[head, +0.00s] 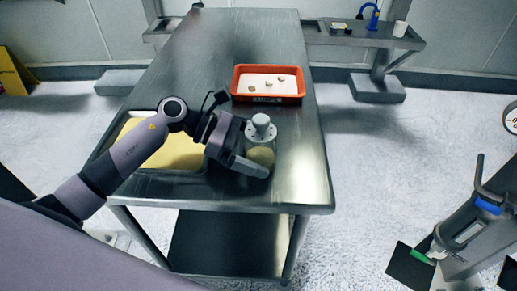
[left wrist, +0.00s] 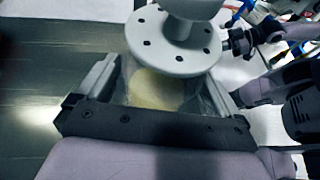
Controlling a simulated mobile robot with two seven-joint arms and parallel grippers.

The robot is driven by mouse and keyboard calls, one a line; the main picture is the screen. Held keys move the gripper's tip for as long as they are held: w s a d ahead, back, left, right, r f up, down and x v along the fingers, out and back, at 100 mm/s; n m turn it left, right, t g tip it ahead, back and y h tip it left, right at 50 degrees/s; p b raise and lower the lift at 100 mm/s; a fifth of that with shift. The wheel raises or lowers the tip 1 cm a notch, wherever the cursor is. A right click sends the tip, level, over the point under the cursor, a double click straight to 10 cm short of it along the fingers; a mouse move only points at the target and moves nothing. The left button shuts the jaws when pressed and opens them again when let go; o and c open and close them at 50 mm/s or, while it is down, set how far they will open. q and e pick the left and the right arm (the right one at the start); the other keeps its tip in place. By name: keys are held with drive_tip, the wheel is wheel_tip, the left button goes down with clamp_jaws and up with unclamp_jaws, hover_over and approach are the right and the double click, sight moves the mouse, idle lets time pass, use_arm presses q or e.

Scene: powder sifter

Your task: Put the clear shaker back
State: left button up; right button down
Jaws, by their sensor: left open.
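The clear shaker (head: 261,154) stands upright near the right front part of the steel table, with pale yellow powder inside and a grey-white knobbed lid. My left gripper (head: 250,163) reaches in from the left, low at its side. In the left wrist view, the shaker (left wrist: 160,88) is between the two spread fingers of the left gripper (left wrist: 160,92). Its perforated round lid is above them. The fingers are open; whether either one touches the wall cannot be told. The right gripper cannot be made out.
A shallow tray of yellow powder (head: 180,150) lies left of the shaker, partly behind my arm. An orange tray (head: 268,97) with a white bed and small pieces stands behind it. The table (head: 215,50) is clear farther back. A sink counter (head: 350,38) stands at the back right.

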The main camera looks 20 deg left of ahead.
use_arm(q)
drive_tip(key=shift+r, duration=0.2)
drive_tip(key=b+v, duration=0.2)
drive_tip(key=v, duration=0.8)
drive_tip(key=shift+a, duration=0.35)
drive_tip(key=shift+s+a+r, duration=0.15)
drive_tip(key=shift+a+r, duration=0.2)
drive_tip(key=shift+a, duration=0.2)
drive_tip(key=shift+s+f, duration=0.1)
